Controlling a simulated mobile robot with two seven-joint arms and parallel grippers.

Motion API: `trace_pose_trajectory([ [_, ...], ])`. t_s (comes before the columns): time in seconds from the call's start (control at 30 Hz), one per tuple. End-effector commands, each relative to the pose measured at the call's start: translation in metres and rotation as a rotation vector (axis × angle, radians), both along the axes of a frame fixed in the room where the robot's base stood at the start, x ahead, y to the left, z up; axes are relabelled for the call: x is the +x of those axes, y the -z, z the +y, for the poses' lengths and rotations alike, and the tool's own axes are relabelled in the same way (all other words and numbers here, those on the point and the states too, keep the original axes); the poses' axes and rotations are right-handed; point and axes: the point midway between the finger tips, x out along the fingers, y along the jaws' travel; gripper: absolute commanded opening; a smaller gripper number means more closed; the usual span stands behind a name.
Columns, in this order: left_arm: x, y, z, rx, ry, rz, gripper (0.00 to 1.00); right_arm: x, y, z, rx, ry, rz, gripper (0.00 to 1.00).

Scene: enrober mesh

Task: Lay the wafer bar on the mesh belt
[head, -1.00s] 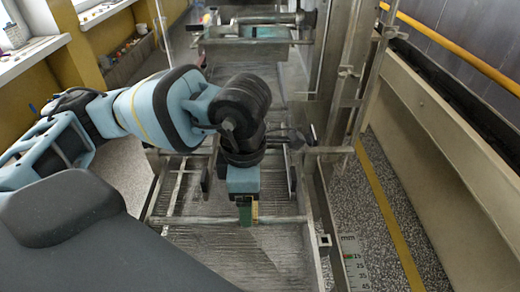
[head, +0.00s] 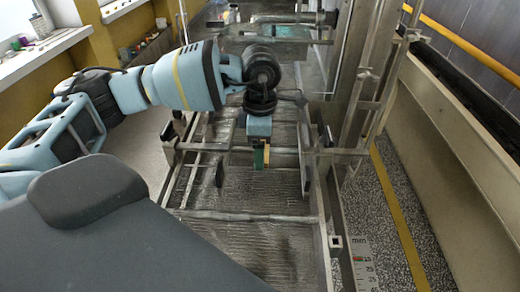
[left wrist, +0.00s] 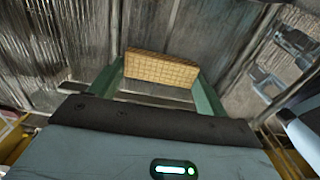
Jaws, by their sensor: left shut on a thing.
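The wafer bar (left wrist: 160,68) is a tan, grid-patterned block, seen in the left wrist view between the two green fingers of my left gripper (left wrist: 165,82). The gripper is shut on it, with a finger at each end. In the head view my left gripper (head: 262,158) points down over the mesh belt (head: 250,240), and only a small tan edge of the bar (head: 267,156) shows. The belt is grey and ribbed; it also fills the back of the left wrist view (left wrist: 55,45). I cannot tell the gap between bar and belt. My right gripper is out of view.
A metal crossbar (head: 240,216) spans the belt on the near side of the gripper. Metal posts (head: 355,90) and side rails stand to the right. Another crosswise metal assembly (head: 265,35) is at the far end. A windowsill (head: 50,45) is at the left.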

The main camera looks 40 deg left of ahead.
Motion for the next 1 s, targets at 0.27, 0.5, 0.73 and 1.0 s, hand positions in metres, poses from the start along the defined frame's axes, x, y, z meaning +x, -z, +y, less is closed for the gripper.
trace_pose_trajectory([
  [0.27, 0.012, 0.001, 0.008, 0.000, 0.001, 0.000, 0.64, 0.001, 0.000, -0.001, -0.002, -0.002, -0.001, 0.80],
  [0.5, 0.019, 0.006, 0.014, 0.000, -0.001, 0.001, 0.64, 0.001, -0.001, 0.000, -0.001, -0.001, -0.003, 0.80],
  [0.73, 0.018, 0.035, 0.013, 0.000, 0.000, 0.000, 0.64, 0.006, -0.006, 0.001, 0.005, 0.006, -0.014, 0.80],
  [1.0, 0.019, 0.038, 0.013, -0.001, 0.000, -0.001, 0.64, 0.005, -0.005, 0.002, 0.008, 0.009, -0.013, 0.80],
])
